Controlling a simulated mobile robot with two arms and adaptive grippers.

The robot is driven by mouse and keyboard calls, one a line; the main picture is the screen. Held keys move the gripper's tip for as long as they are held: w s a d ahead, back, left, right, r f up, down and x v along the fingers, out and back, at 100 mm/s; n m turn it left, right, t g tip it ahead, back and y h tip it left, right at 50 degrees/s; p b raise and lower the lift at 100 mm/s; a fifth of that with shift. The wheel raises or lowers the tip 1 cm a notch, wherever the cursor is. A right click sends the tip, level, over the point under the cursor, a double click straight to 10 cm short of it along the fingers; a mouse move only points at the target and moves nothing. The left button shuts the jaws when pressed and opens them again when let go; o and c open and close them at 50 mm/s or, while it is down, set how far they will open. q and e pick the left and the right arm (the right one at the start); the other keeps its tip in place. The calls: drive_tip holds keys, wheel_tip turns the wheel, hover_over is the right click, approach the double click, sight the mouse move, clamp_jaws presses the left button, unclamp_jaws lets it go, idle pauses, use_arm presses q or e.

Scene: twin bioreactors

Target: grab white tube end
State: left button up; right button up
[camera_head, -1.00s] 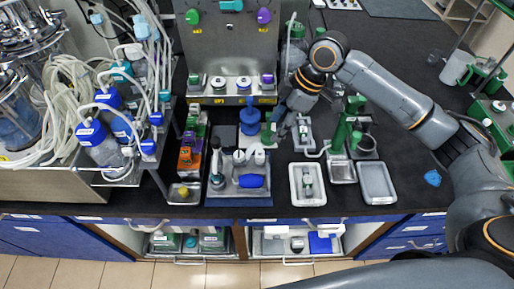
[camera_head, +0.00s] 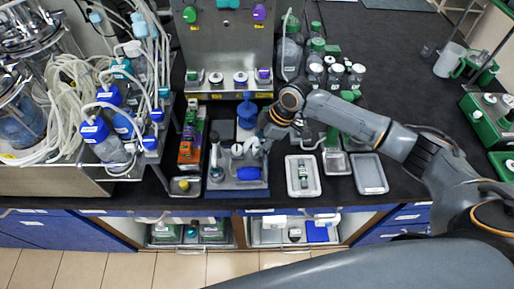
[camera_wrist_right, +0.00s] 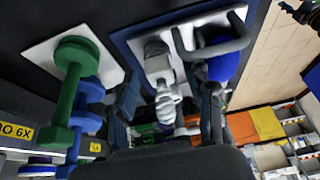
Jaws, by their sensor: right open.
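My right gripper (camera_head: 262,146) reaches in from the right over the blue tray (camera_head: 238,192) and is open. White tube-like pieces (camera_head: 237,150) stand on the tray beside and partly under the fingers; I cannot tell exactly which one is the white tube end. In the right wrist view, a white ribbed fitting (camera_wrist_right: 160,70) lies ahead between the dark fingers (camera_wrist_right: 165,125), apart from them as far as I can tell. My left gripper is not in view.
Several capped bottles (camera_head: 333,78) stand behind. White hoses (camera_head: 60,105) crowd the left rack.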

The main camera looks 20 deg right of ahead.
clamp_jaws()
drive_tip(key=shift+r, duration=0.1)
